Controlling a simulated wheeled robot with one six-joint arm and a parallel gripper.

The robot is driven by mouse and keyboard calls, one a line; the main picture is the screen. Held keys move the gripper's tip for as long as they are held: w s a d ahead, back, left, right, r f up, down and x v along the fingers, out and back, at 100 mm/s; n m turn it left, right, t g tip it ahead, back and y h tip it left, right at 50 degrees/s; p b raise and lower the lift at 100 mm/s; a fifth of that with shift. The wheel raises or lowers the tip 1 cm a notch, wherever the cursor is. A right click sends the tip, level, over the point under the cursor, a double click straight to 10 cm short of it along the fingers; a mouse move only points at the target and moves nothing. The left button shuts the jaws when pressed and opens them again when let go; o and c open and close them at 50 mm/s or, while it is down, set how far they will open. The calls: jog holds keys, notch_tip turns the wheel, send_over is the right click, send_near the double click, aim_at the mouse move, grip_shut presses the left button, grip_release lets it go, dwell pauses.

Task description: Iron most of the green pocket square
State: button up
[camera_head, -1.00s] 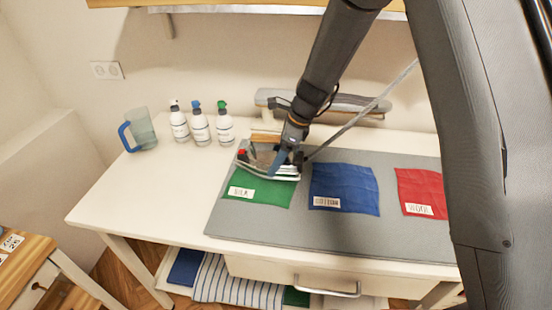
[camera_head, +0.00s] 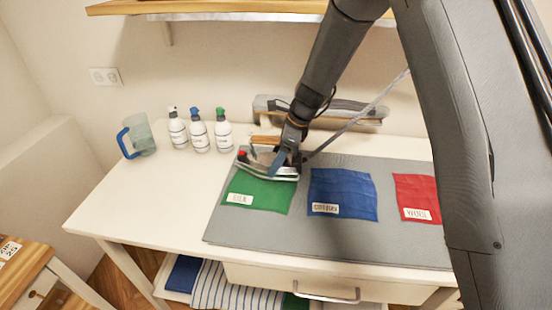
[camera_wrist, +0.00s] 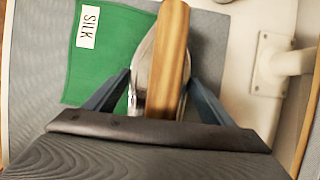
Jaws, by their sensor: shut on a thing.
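The green pocket square (camera_head: 262,194) lies on the left part of the grey mat, with a "SILK" label near its lower left corner. The iron (camera_head: 268,170) has a metallic body and a wooden handle. It is over the upper edge of the green square; whether its plate touches the cloth I cannot tell. My gripper (camera_head: 283,154) is shut on the iron. In the wrist view my fingers flank the iron's wooden handle (camera_wrist: 172,50), and the green square (camera_wrist: 110,55) shows to its left. The cloth under the iron is hidden.
A blue "COTTON" cloth (camera_head: 342,190) and a red "WOOL" cloth (camera_head: 414,192) lie to the right on the grey mat (camera_head: 300,238). Several spray bottles and a blue-handled jug (camera_head: 138,137) stand at the back left. A small sleeve board (camera_head: 345,110) stands behind the iron.

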aim_at(276, 138)
jog(key=shift+w+r, duration=0.1)
jog(key=shift+r, duration=0.1)
jog(key=shift+r+p, duration=2.75)
jog(key=shift+r, duration=0.75)
jog(key=shift+f, duration=0.1)
